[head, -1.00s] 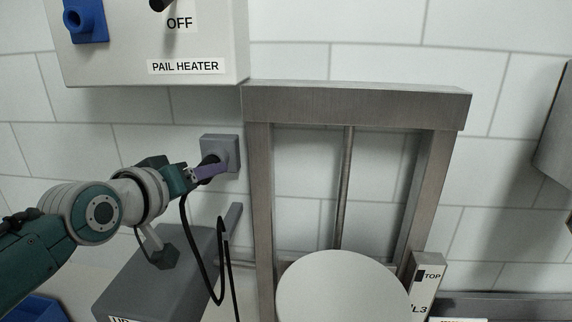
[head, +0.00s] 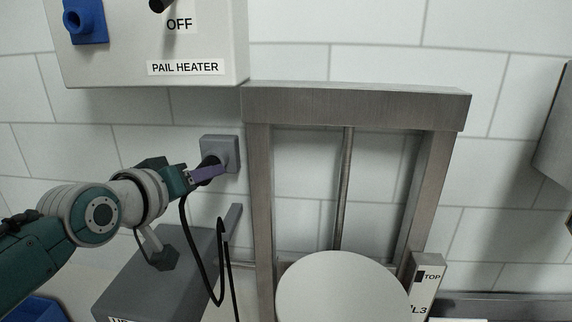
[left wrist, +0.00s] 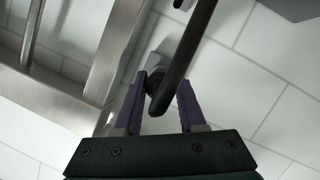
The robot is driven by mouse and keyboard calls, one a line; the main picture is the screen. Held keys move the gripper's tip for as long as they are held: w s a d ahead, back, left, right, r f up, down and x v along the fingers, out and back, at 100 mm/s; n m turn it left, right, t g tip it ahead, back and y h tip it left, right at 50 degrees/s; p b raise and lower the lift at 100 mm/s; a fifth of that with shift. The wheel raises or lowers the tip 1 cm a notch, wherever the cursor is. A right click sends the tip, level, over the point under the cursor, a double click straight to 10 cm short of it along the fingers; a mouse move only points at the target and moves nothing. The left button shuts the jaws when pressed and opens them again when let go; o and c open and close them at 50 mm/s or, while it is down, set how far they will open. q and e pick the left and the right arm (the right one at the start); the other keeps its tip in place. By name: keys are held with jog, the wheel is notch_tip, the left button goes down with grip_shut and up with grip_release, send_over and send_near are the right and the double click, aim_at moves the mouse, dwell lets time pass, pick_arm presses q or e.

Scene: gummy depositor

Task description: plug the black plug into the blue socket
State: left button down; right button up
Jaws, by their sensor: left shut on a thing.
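The blue socket (head: 84,20) is on the front of the grey pail heater box at the upper left of the head view. My left gripper (head: 210,172) is at a grey wall socket (head: 222,150) below that box. It is shut on the black plug (left wrist: 156,88), which shows between the purple fingers in the left wrist view. The plug is at the grey socket's face, and the fingers hide how deep it sits. Its black cable (head: 187,225) hangs down in a loop. My right gripper is not in view.
The pail heater box (head: 110,60) overhangs the grey socket. A steel frame (head: 262,200) stands close to the right of my left gripper. A grey box (head: 150,275) is below the arm. White tiled wall is behind.

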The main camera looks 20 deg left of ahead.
aim_at(198, 186)
pick_arm(q)
jog(key=shift+s+d+p, duration=0.2)
jog(key=shift+s+p, duration=0.45)
jog(key=shift+s, duration=0.2)
jog(key=shift+s+d+p, duration=0.2)
jog(key=shift+s+p, duration=0.45)
jog(key=shift+s, duration=0.15)
jog(key=s+p, duration=0.1)
jog(key=s, duration=0.1)
jog(key=s+d+p, duration=0.1)
jog(key=s+p, duration=0.1)
jog(key=shift+s, duration=0.4)
jog(key=c, duration=1)
grip_release()
grip_shut()
